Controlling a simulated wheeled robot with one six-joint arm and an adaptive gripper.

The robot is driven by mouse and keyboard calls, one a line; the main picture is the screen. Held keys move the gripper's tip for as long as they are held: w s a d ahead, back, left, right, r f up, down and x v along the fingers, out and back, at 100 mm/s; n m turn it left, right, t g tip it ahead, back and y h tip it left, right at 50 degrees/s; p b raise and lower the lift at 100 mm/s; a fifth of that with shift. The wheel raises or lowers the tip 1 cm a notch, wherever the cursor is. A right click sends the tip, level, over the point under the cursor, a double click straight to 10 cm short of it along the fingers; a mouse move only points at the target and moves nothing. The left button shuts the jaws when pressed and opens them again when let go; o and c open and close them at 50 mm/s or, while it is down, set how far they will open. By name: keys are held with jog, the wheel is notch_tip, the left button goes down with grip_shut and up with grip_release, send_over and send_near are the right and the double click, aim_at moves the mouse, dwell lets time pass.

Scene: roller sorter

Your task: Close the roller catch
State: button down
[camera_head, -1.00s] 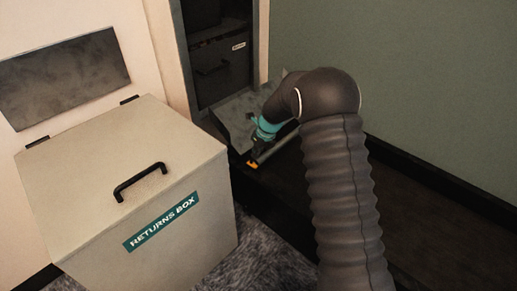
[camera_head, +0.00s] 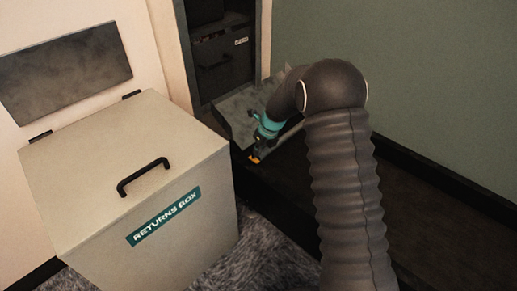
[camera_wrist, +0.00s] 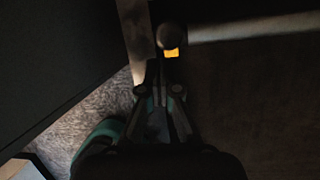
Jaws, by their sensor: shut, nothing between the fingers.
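A grey flap (camera_head: 237,108) juts out, tilted open, from the foot of the dark cabinet opening. A pale bar (camera_wrist: 250,27) with a dark rounded end and a yellow-orange mark (camera_wrist: 172,52) shows in the wrist view; it seems to run along the flap's outer edge and may be the roller catch. My arm hides the flap's right side.
A cream returns box (camera_head: 215,220) with a closed lid and black handle stands at the left, close to the flap. A dark drawer-like unit (camera_head: 220,62) sits inside the cabinet. A green wall (camera_head: 420,90) bounds the right. Dark floor is clear at the lower right.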

jog(key=s+d+r, duration=0.1)
jog(key=d, duration=0.1)
notch_tip(320, 180, up, 8)
send_over(257, 161)
jog(key=s+d+f+n+g, duration=0.1)
jog(key=s+d+f+n, duration=0.15)
jog(key=s+n, duration=0.6)
jog(key=s+d+r+n+t+h, duration=0.1)
jog(key=s+d+r+n, duration=0.4)
jog(key=s, duration=0.6)
jog(key=s+d+r+n+t+h, duration=0.1)
jog(key=s+d+r+n+t, duration=0.1)
jog(key=s+d+r+n, duration=0.3)
jog(key=s+d+r+n+t+h, duration=0.1)
jog(key=s+d+r+n, duration=0.5)
jog(key=s, duration=1.1)
jog(key=shift+s+r+n+t, duration=0.35)
jog(key=shift+r+n, duration=1.3)
jog(key=shift+r, duration=0.75)
